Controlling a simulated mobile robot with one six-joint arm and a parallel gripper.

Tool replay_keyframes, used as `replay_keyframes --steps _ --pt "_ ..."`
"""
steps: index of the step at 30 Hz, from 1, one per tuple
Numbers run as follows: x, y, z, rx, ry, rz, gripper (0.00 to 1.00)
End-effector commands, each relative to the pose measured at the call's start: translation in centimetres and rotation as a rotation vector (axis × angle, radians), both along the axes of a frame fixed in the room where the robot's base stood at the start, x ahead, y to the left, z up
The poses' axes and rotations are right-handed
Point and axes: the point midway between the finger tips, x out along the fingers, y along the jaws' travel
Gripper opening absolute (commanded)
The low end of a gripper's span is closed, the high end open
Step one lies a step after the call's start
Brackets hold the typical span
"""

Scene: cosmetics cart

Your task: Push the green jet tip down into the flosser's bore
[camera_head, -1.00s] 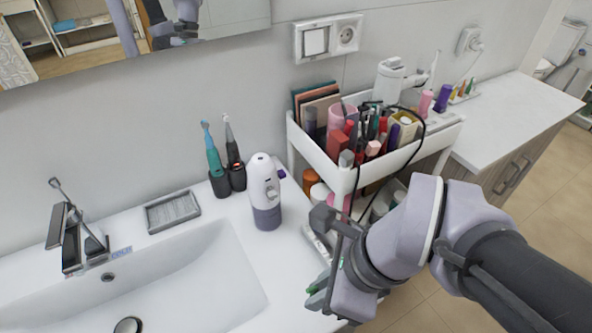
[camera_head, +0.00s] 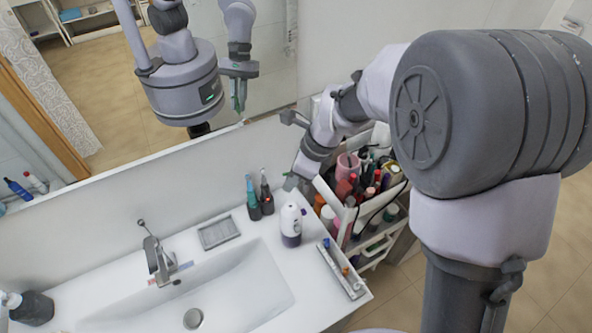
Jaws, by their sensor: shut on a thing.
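The flosser (camera_head: 291,228), a white bottle-like body with a purple lower part, stands upright on the washbasin counter. My gripper (camera_head: 292,183) points down just above the flosser's top and is shut on the green jet tip (camera_head: 289,185). Only a small bit of green shows at the fingers. The mirror also reflects my gripper with the green tip hanging below it. The bore is too small to make out, and I cannot tell whether the tip touches it.
Two electric toothbrushes (camera_head: 259,203) stand close left of the flosser. A shallow tray (camera_head: 350,284) with blue and orange tips lies to the right. A crowded cosmetics cart (camera_head: 340,205) stands behind right. The basin (camera_head: 225,290) and faucet (camera_head: 157,260) are to the left.

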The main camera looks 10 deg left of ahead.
Motion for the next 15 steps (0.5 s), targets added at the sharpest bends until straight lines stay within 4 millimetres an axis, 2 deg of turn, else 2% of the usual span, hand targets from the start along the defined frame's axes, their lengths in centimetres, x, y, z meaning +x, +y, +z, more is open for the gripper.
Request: replay_keyframes --steps 8,15 --pt "-0.1 0.0 -0.4 0.000 0.000 -0.001 0.00" --pt "-0.1 0.0 -2.6 0.000 0.002 -0.001 0.00"
